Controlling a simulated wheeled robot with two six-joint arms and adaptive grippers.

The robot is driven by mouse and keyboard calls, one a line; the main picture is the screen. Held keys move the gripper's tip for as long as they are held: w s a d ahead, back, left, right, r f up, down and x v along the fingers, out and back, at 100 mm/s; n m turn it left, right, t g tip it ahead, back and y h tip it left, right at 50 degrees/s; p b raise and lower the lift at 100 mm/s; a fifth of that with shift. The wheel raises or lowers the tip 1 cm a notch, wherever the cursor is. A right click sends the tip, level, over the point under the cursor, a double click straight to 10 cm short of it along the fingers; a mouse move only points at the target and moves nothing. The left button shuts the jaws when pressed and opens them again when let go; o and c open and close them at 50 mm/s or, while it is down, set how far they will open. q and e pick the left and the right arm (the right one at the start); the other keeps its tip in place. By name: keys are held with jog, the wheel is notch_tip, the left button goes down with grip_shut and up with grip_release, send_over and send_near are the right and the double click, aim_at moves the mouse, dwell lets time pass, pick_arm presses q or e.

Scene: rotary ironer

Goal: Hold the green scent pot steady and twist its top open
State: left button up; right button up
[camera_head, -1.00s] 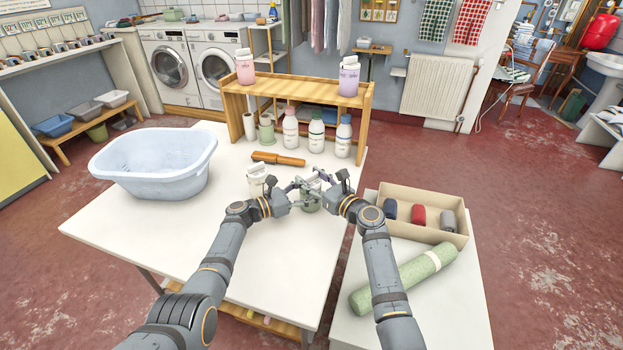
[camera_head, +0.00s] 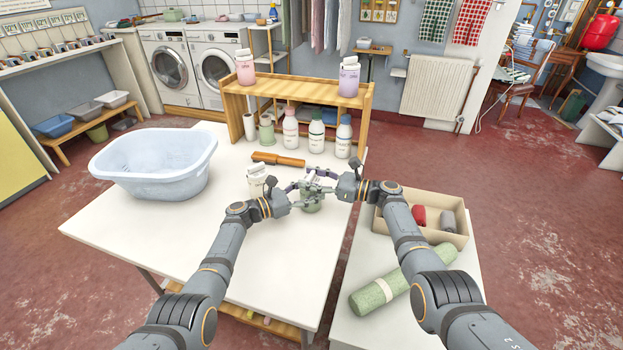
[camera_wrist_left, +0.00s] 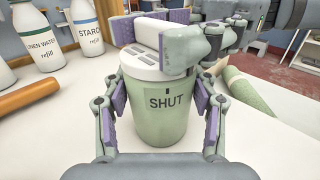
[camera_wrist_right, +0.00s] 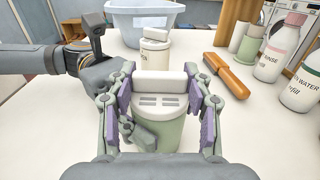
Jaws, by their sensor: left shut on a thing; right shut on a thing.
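The green scent pot (camera_head: 311,206) stands upright near the table's right edge, mostly hidden by my grippers in the head view. In the left wrist view its green body (camera_wrist_left: 160,125) bears the word SHUT, and its white slotted top (camera_wrist_left: 155,66) carries a raised bar. My left gripper (camera_head: 301,204) is shut on the green body, one finger on each side. My right gripper (camera_head: 318,181) is shut on the top's bar from the other side. The right wrist view shows the top (camera_wrist_right: 160,100) between its fingers.
A cream pot (camera_head: 256,178) stands just behind my left gripper. A wooden-handled brown tool (camera_head: 278,159) and several bottles (camera_head: 316,135) stand or lie farther back. A blue basin (camera_head: 155,165) is left. A box (camera_head: 440,233) and green roll (camera_head: 390,285) lie on the right table.

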jog(key=shift+d+f, duration=0.1)
dwell(0.3)
jog(key=o, duration=1.2)
jog(key=v, duration=1.2)
jog(key=shift+c, duration=0.3)
